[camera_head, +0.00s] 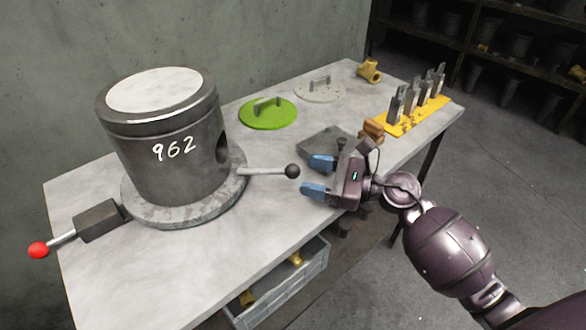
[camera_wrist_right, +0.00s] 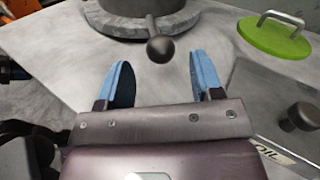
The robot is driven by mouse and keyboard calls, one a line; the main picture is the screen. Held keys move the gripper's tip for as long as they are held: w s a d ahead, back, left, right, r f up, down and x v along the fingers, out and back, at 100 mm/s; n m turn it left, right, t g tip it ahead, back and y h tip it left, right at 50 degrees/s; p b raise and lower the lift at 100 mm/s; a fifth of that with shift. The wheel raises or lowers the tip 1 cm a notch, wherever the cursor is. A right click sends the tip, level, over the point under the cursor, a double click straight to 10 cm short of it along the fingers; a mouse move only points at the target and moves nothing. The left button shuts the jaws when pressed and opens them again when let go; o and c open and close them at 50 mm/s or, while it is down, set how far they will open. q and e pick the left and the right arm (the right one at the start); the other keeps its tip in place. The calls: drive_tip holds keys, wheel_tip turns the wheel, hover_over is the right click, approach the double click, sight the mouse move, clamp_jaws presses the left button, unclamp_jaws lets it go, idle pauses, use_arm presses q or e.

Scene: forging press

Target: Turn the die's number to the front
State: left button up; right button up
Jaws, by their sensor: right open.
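The die (camera_head: 165,150) is a dark grey metal cylinder with a pale top and the white number 962 on its side. It stands upright on a round base plate (camera_head: 135,213) at the left of the table, and the number faces the head camera. A handle with a black ball (camera_head: 292,171) sticks out to the right from the base. My right gripper (camera_head: 315,176) is open and empty, its blue fingers pointing at the black ball. In the right wrist view the ball (camera_wrist_right: 160,49) lies just beyond and between the fingertips (camera_wrist_right: 162,75), apart from them. My left gripper is not in view.
A dark block with a red-knobbed lever (camera_head: 38,250) sits at the table's left edge. A green lid (camera_head: 268,115), a pale lid (camera_head: 320,91), brass parts (camera_head: 369,70) and a yellow rack (camera_head: 415,118) stand further back. A grey crate (camera_head: 285,287) is below the table's front edge.

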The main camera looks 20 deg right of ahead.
sight(292, 171)
drive_tip(key=shift+x, duration=2.4)
drive_tip(key=shift+c, duration=0.2)
clamp_jaws()
drive_tip(key=shift+w+d+b, duration=0.15)
drive_tip(key=shift+w+d, duration=0.15)
drive_tip(key=shift+w, duration=0.25)
drive_tip(key=shift+w+d+b, duration=0.15)
drive_tip(key=shift+w+d, duration=0.15)
drive_tip(key=shift+w, duration=0.3)
drive_tip(key=shift+o, duration=0.2)
unclamp_jaws()
drive_tip(key=shift+s, duration=0.1)
